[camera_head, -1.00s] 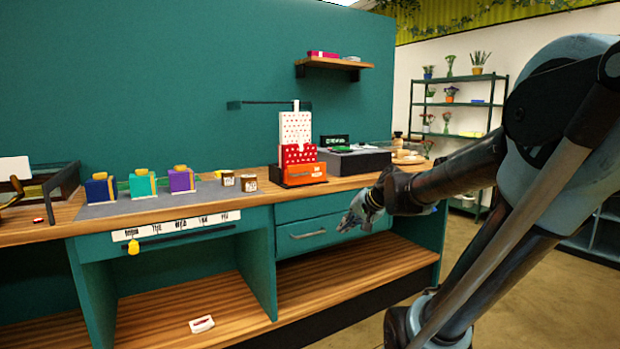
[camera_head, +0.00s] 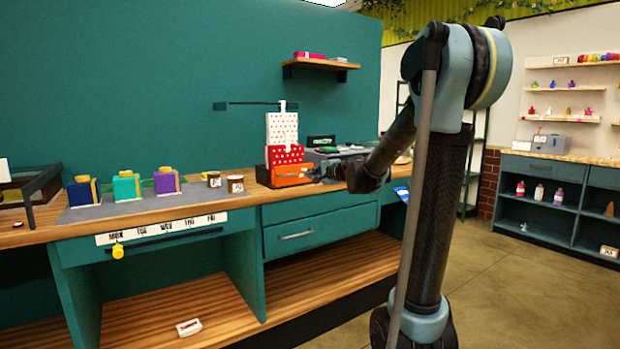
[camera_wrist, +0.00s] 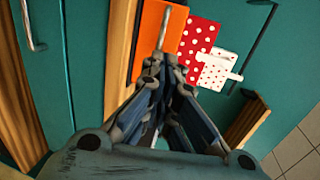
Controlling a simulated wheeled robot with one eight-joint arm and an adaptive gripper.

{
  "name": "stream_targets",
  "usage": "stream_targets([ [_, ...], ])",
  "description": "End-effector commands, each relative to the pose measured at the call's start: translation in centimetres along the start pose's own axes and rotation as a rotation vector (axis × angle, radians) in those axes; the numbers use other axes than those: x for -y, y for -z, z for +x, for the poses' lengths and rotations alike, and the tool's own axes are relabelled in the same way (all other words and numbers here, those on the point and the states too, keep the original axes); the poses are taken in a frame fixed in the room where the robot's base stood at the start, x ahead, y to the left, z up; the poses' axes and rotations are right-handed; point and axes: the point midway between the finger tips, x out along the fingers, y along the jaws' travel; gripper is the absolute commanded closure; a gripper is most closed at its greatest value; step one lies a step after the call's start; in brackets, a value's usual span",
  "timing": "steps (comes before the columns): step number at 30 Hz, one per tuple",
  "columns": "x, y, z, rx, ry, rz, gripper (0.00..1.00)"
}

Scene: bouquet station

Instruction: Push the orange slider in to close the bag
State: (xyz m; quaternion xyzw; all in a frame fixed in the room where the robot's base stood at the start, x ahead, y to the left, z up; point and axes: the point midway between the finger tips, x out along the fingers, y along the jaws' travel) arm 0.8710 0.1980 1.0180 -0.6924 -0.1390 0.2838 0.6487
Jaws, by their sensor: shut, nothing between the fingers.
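The orange slider (camera_head: 291,176) sits at the base of the bag station on the counter, also seen in the wrist view (camera_wrist: 150,32). Above it is a red bag with white dots (camera_head: 284,155), also in the wrist view (camera_wrist: 199,38), with a white dotted panel (camera_head: 282,128) on top. My gripper (camera_head: 322,173) is shut and empty, at the right side of the orange slider in the head view. In the wrist view my gripper's tips (camera_wrist: 160,50) overlap the orange slider; I cannot tell whether they touch it.
Small teal, blue and purple boxes (camera_head: 126,186) and two small jars (camera_head: 235,184) stand left on the counter. A drawer (camera_head: 296,235) is below. A thin black bar (camera_head: 245,105) juts from the wall behind the station. Open floor lies right.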

Motion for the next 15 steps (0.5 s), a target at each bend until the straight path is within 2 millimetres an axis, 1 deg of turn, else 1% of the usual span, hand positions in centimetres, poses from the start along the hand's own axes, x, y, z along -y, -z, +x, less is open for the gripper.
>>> stream_targets([
  [1,0.0,0.0,0.7,0.001,0.000,-0.001,1.00],
  [15,0.0,-0.1,6.8,0.003,-0.001,-0.002,1.00],
])
